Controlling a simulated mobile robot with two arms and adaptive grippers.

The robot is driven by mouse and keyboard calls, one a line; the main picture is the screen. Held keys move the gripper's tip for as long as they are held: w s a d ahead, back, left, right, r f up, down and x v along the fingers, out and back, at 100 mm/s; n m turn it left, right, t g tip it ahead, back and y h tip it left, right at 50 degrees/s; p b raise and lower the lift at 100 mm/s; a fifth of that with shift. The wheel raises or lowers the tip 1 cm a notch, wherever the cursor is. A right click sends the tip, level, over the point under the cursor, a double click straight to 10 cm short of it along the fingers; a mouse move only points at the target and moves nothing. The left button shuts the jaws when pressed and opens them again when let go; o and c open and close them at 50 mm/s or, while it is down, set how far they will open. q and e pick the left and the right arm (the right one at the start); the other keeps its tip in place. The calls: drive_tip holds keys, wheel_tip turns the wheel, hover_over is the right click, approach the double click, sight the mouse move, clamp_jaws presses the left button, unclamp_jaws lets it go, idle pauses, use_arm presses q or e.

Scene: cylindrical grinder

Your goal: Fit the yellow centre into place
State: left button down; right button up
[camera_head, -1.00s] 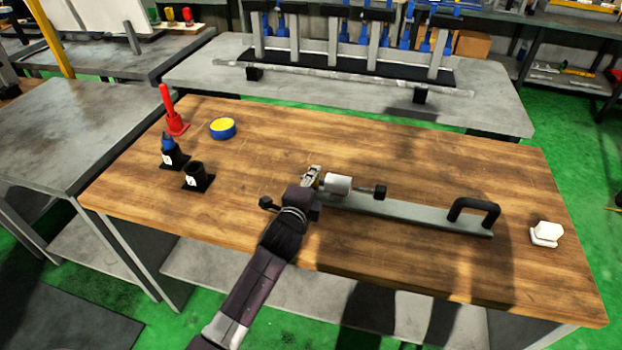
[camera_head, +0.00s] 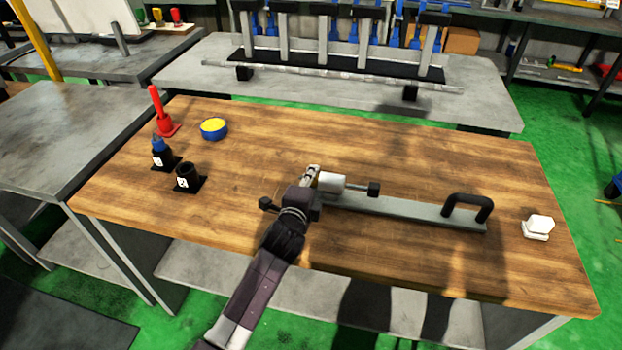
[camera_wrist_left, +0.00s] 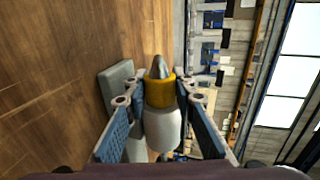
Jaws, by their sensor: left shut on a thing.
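The yellow centre (camera_wrist_left: 160,92) is a yellow collar with a grey metal cone tip, seen between my left fingers in the left wrist view. My left gripper (camera_head: 312,174) is shut on it; its fingers also show in the wrist view (camera_wrist_left: 160,100). The collar lines up with the end of a white cylinder (camera_head: 333,181) and appears to touch it; the cylinder also shows in the wrist view (camera_wrist_left: 163,132). How deep the centre sits in it is hidden. In the head view the gripper hides the centre. My right gripper is not in view.
The cylinder stands on a grey bar (camera_head: 405,208) with a black handle (camera_head: 467,203). At left are an empty black holder (camera_head: 188,178), a blue-topped piece (camera_head: 160,148), a red piece (camera_head: 162,118) and a blue-yellow tin (camera_head: 213,129). A white block (camera_head: 538,226) lies right.

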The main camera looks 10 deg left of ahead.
use_arm(q)
drive_tip(key=c, duration=1.5)
unclamp_jaws()
drive_tip(key=shift+d+r, duration=0.1)
drive_tip(key=shift+r, duration=0.05)
drive_tip(key=shift+c, duration=0.2)
drive_tip(key=shift+s+f, duration=0.1)
drive_tip(key=shift+f, duration=0.1)
drive_tip(key=v, duration=1.2)
drive_tip(key=shift+r, duration=0.2)
